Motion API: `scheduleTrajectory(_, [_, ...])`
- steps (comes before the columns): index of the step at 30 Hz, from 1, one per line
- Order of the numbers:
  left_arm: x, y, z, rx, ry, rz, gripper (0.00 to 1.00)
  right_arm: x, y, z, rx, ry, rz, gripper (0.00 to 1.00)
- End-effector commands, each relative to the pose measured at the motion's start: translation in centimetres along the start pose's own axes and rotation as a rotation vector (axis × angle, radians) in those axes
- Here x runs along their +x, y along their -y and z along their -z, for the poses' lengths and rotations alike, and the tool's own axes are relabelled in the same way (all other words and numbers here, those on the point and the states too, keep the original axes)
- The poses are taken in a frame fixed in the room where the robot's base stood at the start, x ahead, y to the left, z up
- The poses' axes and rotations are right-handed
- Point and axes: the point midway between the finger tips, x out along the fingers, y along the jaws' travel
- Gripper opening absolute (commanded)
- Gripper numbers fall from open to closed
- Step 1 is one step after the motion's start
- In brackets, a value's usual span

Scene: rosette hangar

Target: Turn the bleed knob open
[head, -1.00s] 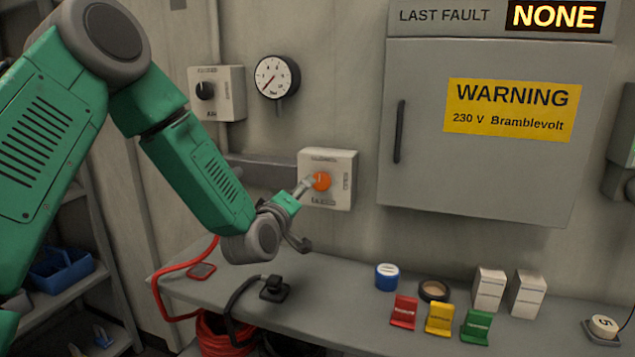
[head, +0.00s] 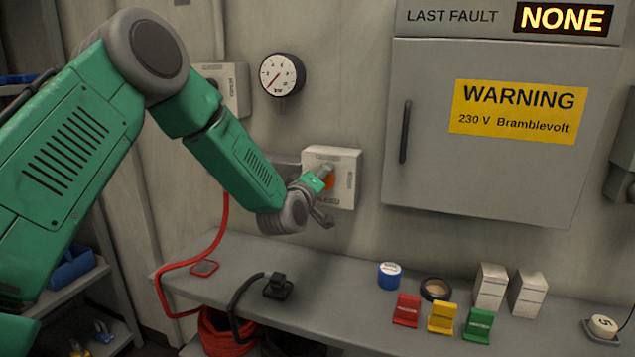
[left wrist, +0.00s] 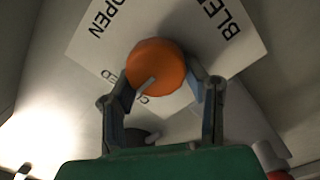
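The orange bleed knob (head: 329,182) sits on a white wall box (head: 346,166), partly hidden by my left gripper in the head view. In the left wrist view the round knob (left wrist: 157,63) lies between my fingertips, its grey pointer toward a small, partly covered label at lower left. The word OPEN is on the plate (left wrist: 112,45) at upper left. My left gripper (head: 323,194) is open at the box, one finger on each side of the knob. I cannot tell whether either finger touches it. My right gripper is not in view.
A pressure gauge (head: 282,75) and another grey box (head: 235,90) are left of the knob box. A grey cabinet (head: 490,170) stands to the right. The bench (head: 345,262) below holds a blue roll (head: 389,275), coloured holders (head: 442,318) and a black clamp (head: 278,287).

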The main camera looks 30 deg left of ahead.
Motion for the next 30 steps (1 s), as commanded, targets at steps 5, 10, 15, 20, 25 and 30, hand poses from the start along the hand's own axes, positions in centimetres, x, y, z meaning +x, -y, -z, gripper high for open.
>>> scheduleTrajectory(5, [-0.44, 1.42, -0.42, 0.007, 0.004, 0.034, 0.13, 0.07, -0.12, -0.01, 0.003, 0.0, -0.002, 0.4])
scheduleTrajectory(10, [-0.48, 1.7, -0.33, 0.002, 0.01, 0.032, 0.13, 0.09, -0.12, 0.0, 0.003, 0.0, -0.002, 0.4])
scheduleTrajectory(15, [-0.48, 1.66, -0.27, 0.002, 0.01, 0.03, 0.13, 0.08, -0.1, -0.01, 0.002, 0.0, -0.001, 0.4])
scheduleTrajectory(20, [-0.43, 1.75, -0.11, 0.016, 0.006, 0.032, 0.13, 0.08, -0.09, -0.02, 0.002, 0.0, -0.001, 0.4])
scheduleTrajectory(25, [-0.41, 1.78, 0.03, 0.075, 0.004, 0.033, 0.13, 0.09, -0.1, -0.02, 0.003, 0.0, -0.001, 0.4])
scheduleTrajectory(30, [-0.41, 1.6, 0.05, 0.188, 0.005, 0.03, 0.13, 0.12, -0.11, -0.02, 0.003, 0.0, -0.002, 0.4])
